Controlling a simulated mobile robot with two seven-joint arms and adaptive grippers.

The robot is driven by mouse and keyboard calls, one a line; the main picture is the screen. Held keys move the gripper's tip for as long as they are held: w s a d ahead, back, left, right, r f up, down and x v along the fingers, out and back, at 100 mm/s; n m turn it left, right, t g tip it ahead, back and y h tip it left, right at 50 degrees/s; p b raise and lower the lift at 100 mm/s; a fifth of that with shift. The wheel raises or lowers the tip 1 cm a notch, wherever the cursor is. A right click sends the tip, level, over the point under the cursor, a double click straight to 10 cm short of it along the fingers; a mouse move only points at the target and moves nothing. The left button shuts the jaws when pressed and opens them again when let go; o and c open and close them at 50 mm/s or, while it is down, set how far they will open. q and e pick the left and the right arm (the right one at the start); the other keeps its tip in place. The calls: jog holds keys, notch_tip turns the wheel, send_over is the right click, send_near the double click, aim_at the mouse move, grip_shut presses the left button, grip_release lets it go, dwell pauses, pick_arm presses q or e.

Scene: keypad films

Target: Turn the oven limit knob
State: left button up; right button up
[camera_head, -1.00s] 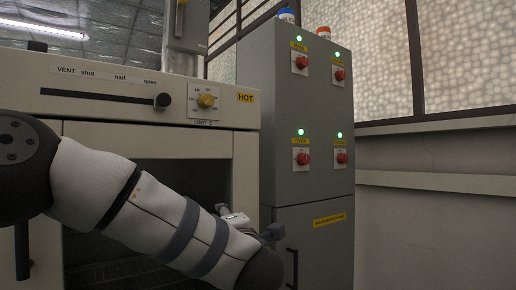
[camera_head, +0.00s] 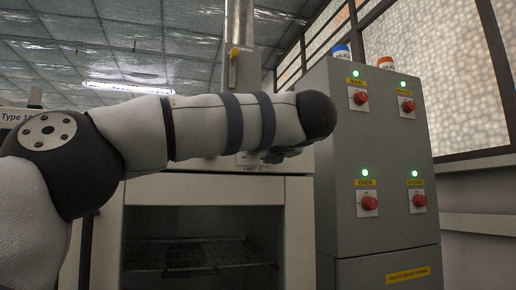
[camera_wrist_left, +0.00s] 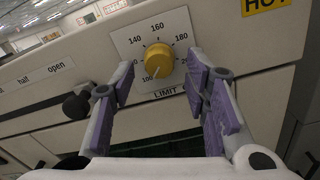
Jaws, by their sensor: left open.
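The yellow limit knob (camera_wrist_left: 159,60) sits on a white dial plate (camera_wrist_left: 150,30) marked with numbers and the word LIMIT, in the left wrist view. Its pointer mark is low, near the 100. My left gripper (camera_wrist_left: 162,82) is open, its purple-padded fingers one on each side of the knob with gaps visible. Whether its fingertips are level with the knob in depth I cannot tell. In the head view my left arm crosses in front of the oven panel (camera_head: 262,170) and hides the knob. Only a dark part of the gripper (camera_head: 288,152) shows there. My right gripper is not in view.
A black vent slider knob (camera_wrist_left: 76,105) is close to the left finger. A yellow HOT label (camera_wrist_left: 264,6) is on the panel at the right. A grey cabinet (camera_head: 385,140) with red switches and green lamps stands right of the oven. The oven chamber (camera_head: 200,240) with a rack is below.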

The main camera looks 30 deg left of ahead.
pick_arm(q)
jog(key=shift+w+a+r, duration=0.1)
jog(key=shift+w+a, duration=0.2)
jog(key=shift+a, duration=0.1)
grip_shut()
jog(key=shift+m, duration=0.3)
